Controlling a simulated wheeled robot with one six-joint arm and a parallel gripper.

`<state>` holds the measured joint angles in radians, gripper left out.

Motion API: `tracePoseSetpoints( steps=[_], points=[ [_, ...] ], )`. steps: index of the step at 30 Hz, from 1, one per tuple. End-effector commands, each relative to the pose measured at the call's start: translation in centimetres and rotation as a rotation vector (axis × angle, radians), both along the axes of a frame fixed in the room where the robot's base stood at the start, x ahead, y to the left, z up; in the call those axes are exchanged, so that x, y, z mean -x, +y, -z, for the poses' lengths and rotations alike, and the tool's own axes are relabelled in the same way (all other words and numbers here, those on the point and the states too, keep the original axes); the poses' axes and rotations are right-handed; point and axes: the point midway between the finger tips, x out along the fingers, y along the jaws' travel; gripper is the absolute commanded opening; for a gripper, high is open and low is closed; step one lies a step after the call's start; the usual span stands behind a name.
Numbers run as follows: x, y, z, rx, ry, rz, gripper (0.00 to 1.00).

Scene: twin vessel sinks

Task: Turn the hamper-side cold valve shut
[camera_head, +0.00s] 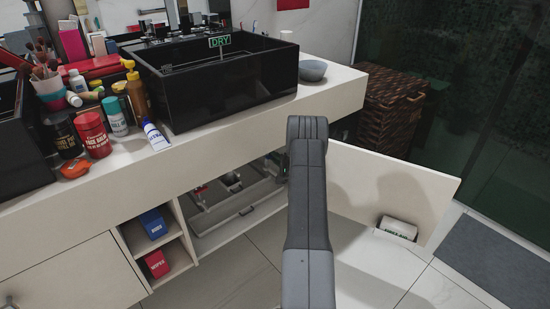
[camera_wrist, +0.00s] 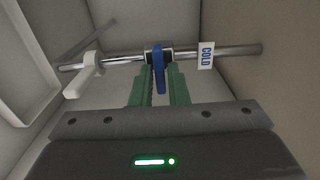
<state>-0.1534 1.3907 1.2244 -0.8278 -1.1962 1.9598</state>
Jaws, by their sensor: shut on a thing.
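In the wrist view a blue valve lever (camera_wrist: 158,72) sits on a horizontal metal pipe, beside a white tag reading COLD (camera_wrist: 206,55). My gripper (camera_wrist: 160,88) has one green finger on each side of the lever and is shut on it. The lever points toward the gripper's palm; its exact angle to the pipe is hard to tell. In the head view my arm reaches into the open cabinet under the sink, and it hides the gripper and the lever. The woven hamper (camera_head: 394,112) stands at the right, past the counter's end.
A white lever-like part (camera_wrist: 82,76) sits on the pipe left of the blue lever. Cabinet walls are close on both sides. The open cabinet door (camera_head: 375,178) extends to the right. Black sinks (camera_head: 225,92) and bottles (camera_head: 137,95) stand on the counter.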

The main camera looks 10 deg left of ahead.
Motion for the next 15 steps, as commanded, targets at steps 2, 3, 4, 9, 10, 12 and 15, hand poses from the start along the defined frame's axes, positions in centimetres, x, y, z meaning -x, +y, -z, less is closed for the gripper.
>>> tracePoseSetpoints(
  steps=[2, 3, 4, 9, 10, 12, 15],
  points=[
    [-0.03, -0.03, 0.03, -0.003, 0.004, 0.001, 0.0],
    [-0.03, -0.03, 0.03, -0.004, 0.005, 0.001, 0.0],
    [-0.02, -0.04, 0.03, -0.004, 0.006, 0.001, 0.0],
    [-0.02, -0.04, 0.04, -0.004, 0.005, 0.001, 0.0],
    [-0.02, -0.04, 0.04, -0.004, 0.005, 0.001, 0.0],
    [-0.02, -0.04, 0.04, -0.004, 0.005, 0.001, 0.0],
    [-0.02, -0.03, 0.04, -0.004, 0.005, 0.001, 0.32]
  ],
)
